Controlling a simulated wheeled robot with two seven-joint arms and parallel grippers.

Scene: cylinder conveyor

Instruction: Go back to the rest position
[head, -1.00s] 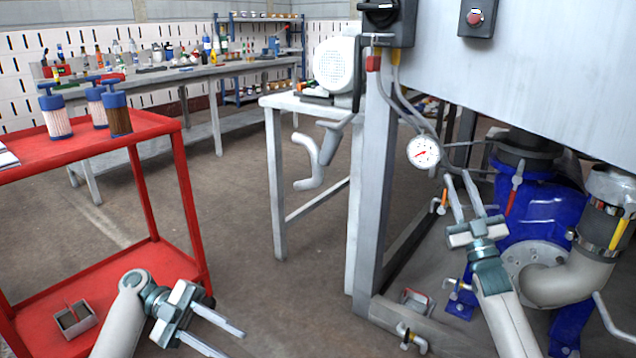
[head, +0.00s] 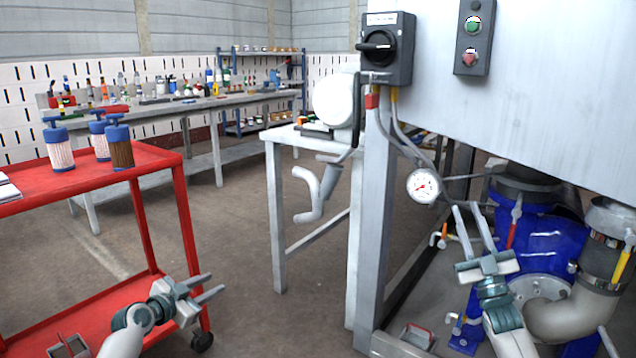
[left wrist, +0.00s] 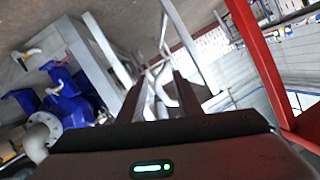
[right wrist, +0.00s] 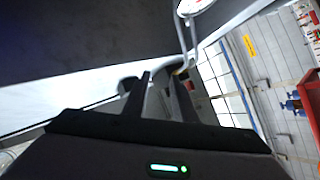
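My left gripper (head: 207,289) is in the lower left of the head view, beside the red cart. Its two fingers are apart with nothing between them, and it points to the right. In the left wrist view its fingers (left wrist: 160,95) show dark and spread. My right gripper (head: 472,226) is at the lower right of the head view, in front of the blue pump. Its fingers point up, are apart and hold nothing. In the right wrist view its fingers (right wrist: 160,98) are also spread.
The red cart (head: 150,156) on the left carries several blue-capped cylinders (head: 59,147). A grey machine frame (head: 372,200) with a gauge (head: 424,186) and a blue pump (head: 535,245) stands on the right.

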